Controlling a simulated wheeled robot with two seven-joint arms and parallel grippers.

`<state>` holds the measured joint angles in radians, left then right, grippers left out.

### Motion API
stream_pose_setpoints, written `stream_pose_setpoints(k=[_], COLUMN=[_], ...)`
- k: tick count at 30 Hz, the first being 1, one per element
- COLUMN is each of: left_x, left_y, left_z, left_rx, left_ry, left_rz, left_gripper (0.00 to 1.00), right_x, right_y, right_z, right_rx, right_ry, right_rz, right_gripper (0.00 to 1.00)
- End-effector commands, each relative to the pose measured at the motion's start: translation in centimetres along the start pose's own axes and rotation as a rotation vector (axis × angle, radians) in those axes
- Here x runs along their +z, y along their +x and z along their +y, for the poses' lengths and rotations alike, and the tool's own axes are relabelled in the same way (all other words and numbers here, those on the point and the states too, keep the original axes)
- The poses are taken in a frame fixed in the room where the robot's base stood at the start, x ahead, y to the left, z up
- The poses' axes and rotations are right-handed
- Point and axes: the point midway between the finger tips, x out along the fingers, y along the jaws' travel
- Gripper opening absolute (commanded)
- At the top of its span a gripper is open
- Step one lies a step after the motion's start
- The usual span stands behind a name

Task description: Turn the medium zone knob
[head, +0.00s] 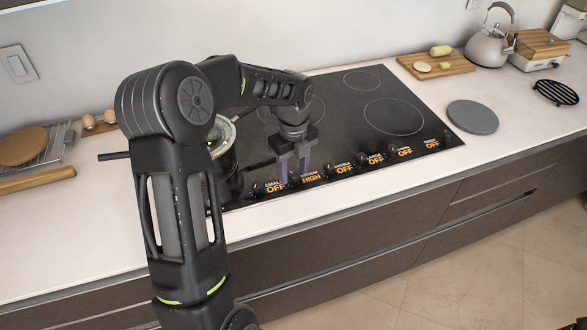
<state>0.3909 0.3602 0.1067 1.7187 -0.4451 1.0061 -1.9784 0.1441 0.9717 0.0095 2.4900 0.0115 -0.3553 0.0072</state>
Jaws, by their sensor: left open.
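The black glass cooktop (350,115) has a row of small dark knobs along its front edge, with orange labels. The medium zone knob (295,180) is beside a label reading HIGH (312,178); the other readable labels say OFF. My left gripper (293,172) points down over the front left of the cooktop. Its two fingers are apart, around or just behind the medium knob. I cannot tell whether they touch it. My left arm covers the cooktop's left part. My right gripper is out of view.
A pot (226,165) stands at the cooktop's left, partly behind my arm. A grey round plate (472,117), a kettle (490,48) and a cutting board (437,66) are on the right counter. A wire rack (55,150) lies at left. The front counter strip is clear.

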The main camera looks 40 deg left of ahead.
Motion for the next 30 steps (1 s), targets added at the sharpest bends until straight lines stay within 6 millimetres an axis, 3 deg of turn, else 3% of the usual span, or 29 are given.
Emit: stream_pose_setpoints(k=[5,18,30], left_x=[0.1,0.1,0.0], left_y=[-1.1,-7.4,-7.8], left_z=[-0.1,-0.1,0.0], left_rx=[-0.003,-0.003,-0.001], left_ry=[0.000,0.000,0.000], left_rz=[-0.003,-0.002,0.000], left_gripper=[0.48,0.48,0.48], right_x=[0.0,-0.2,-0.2], right_y=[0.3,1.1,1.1], right_z=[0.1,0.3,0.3], right_rx=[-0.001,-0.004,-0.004], right_ry=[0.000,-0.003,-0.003], right_rz=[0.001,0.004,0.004], right_gripper=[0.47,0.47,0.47])
